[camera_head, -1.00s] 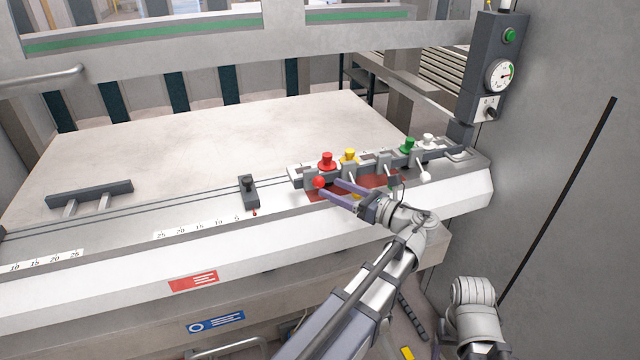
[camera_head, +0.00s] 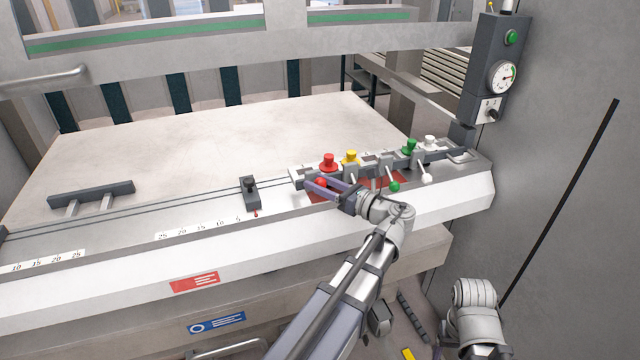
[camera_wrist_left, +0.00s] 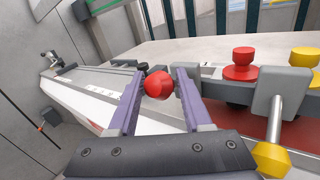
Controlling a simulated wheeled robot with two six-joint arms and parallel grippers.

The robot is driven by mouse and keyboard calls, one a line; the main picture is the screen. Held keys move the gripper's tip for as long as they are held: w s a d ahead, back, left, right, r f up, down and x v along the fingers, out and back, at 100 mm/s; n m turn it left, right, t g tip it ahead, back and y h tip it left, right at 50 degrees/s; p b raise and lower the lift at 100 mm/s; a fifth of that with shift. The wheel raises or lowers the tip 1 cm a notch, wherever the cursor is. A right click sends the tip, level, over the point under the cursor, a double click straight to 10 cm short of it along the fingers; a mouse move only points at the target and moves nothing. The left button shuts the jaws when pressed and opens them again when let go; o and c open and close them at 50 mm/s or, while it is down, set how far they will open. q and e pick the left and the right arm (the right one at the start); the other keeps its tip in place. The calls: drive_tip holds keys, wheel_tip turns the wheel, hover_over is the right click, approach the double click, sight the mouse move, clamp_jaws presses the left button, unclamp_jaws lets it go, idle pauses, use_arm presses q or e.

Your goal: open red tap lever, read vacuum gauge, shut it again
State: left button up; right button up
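The red tap (camera_head: 328,161) stands at the left end of the valve row on the bed's front edge. Its lever's red ball knob (camera_head: 321,183) lies between the fingers of my left gripper (camera_head: 318,183). In the left wrist view the red knob (camera_wrist_left: 158,84) sits between the two purple fingers near their tips. The fingers are spread, with a small gap beside the knob at the right. The vacuum gauge (camera_head: 502,77) is on the grey post at the upper right. Its white dial has a green arc, too small to read. My right gripper is out of view.
Yellow (camera_head: 351,158), green (camera_head: 409,147) and white (camera_head: 429,142) taps stand to the right of the red one. The green ball knob (camera_head: 395,187) and white ball knob (camera_head: 427,178) hang close to my left wrist. The sheet bed (camera_head: 220,140) behind is clear.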

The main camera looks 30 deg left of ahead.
use_arm(q)
clamp_jaws()
drive_tip(key=shift+s, duration=0.1)
idle(0.9)
